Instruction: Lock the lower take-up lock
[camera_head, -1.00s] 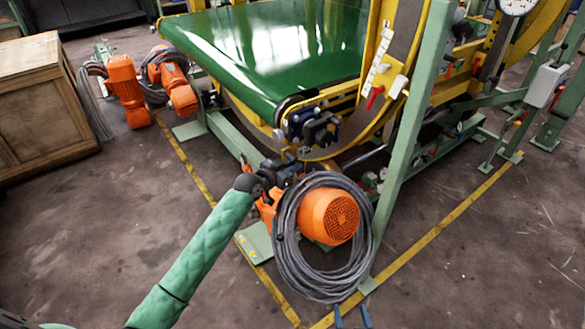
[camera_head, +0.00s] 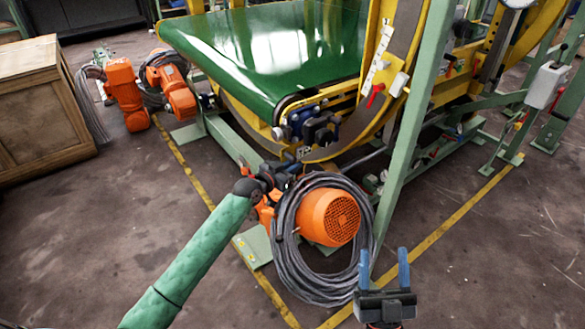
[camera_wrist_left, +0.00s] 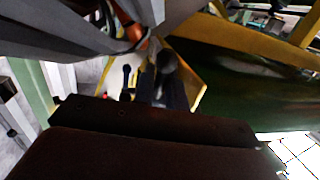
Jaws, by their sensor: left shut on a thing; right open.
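My left arm in its green sleeve comes in from the left. My left gripper (camera_head: 287,173) is at the machine's lower front corner, beside the orange motor with its coiled cable. It is shut on a small part that its own jaws and the dark fittings hide. A black and blue take-up fitting (camera_head: 312,127) sits just above it, under the belt's corner. I cannot pick out the lower lock for certain. The left wrist view shows blurred dark parts (camera_wrist_left: 168,82) close up against a yellow frame. My right gripper (camera_head: 384,268) is open and empty, blue fingers upright, at lower right.
The orange motor (camera_head: 330,218) and coiled grey cable (camera_head: 300,275) stand right beside my left gripper. A slanting green post (camera_head: 410,130) rises to their right. A red-handled lever (camera_head: 376,93) is on the yellow ring. Open floor lies left, beyond the yellow line.

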